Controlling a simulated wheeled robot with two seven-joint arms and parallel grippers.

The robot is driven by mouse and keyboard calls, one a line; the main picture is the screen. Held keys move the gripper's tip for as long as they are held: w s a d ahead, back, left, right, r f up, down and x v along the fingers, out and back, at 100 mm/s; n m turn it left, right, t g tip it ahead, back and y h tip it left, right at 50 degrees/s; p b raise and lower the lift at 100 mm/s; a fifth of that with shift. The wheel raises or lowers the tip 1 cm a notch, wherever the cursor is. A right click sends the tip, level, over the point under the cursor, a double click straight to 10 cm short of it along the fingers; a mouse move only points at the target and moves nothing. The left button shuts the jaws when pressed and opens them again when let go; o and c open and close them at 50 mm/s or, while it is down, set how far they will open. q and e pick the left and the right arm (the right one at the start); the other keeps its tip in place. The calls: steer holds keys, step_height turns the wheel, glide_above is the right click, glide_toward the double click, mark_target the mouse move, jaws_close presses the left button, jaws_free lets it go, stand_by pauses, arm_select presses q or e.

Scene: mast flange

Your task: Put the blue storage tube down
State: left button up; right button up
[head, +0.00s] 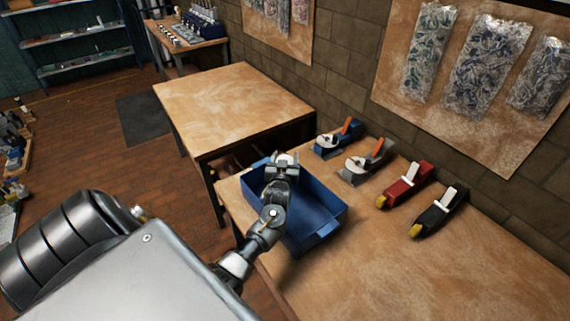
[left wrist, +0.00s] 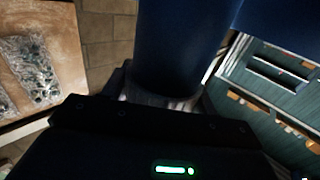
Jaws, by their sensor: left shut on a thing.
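The blue storage tube (head: 318,207) shows in the head view as an open-topped, box-like blue container at the left end of the near wooden table. My left gripper (head: 284,162) reaches across it and is shut on it near its far left end. In the left wrist view dark blue surfaces of it (left wrist: 180,45) fill the upper middle, close to the camera. The fingertips are hard to make out there. I cannot tell whether its underside touches the table. My right gripper is not in view.
The near table (head: 430,270) is bare in front and to the right. A blue plane (head: 336,140), a grey plane (head: 365,162), a red tool (head: 405,185) and a black tool (head: 440,212) line its wall side. Another table (head: 235,100) behind is empty.

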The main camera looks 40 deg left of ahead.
arm_select(q)
steer(key=shift+f+b, duration=0.35)
steer(key=shift+f, duration=0.25)
steer(key=o, duration=1.4)
